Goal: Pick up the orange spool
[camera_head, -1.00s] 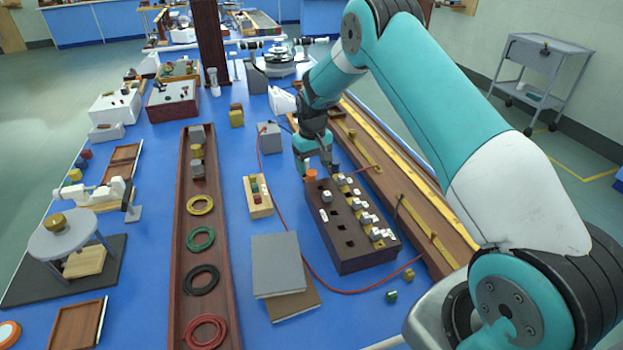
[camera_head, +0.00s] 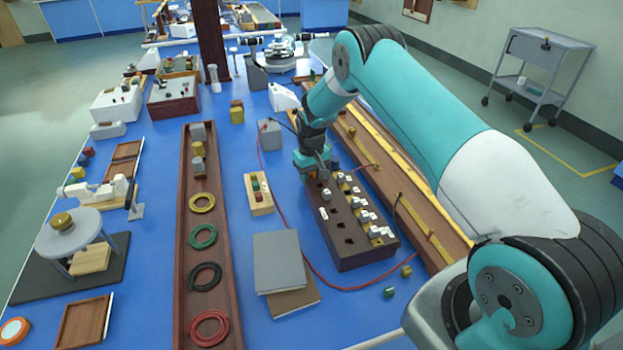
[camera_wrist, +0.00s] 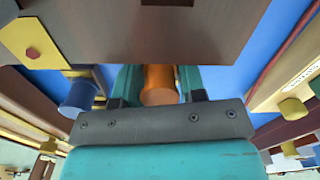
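The orange spool (camera_wrist: 158,86) shows in the wrist view between the two fingers of my gripper (camera_wrist: 158,98), with a finger close on each side. I cannot tell whether the fingers press on it or only stand around it. In the head view my gripper (camera_head: 314,172) is low at the far end of the dark block with holes (camera_head: 352,262). Only a small bit of the orange spool (camera_head: 311,177) shows there, and the fingers hide most of it.
A blue cylinder (camera_wrist: 78,96) stands left of the fingers in the wrist view. White-topped pegs sit along the dark block's right side. A red cable (camera_head: 306,262) runs past the block. A grey box (camera_head: 269,134) and a wooden rack (camera_head: 258,194) stand to the left.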

